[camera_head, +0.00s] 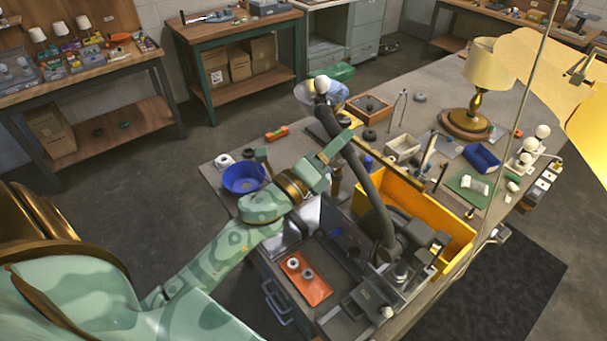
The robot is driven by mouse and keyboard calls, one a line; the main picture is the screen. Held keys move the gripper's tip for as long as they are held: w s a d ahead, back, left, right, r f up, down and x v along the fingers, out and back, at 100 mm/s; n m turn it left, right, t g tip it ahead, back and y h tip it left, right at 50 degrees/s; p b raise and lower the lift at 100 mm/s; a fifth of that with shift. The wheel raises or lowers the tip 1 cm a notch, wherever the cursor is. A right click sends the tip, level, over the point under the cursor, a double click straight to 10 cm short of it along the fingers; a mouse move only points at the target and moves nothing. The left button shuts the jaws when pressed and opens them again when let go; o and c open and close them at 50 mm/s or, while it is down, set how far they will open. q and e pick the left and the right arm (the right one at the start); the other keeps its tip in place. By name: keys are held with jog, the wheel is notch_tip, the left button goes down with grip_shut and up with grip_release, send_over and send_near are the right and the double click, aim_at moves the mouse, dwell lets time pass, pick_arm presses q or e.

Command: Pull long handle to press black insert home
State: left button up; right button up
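The long handle (372,192) is a thick dark grey lever. It runs from the press (398,275) at the bench's front right up and back to a pale ball knob (322,85). My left gripper (340,144) is at the upper part of the handle, below the knob. Its green fingers overlap the handle in the picture. I cannot tell whether they grip it or only lie beside it. I cannot make out the black insert; the press's working area is small and partly hidden by the handle and press parts. My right gripper is not in view.
A yellow bin (440,222) stands right behind the handle. An orange tray (305,280) with small round parts lies left of the press. A blue bowl (243,178) sits near my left forearm. A brass lamp (477,105) stands at the bench's far right.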

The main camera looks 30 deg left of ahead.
pick_arm(q)
jog(key=b+v, duration=0.4)
jog(key=v, duration=0.8)
jog(key=shift+r, duration=0.15)
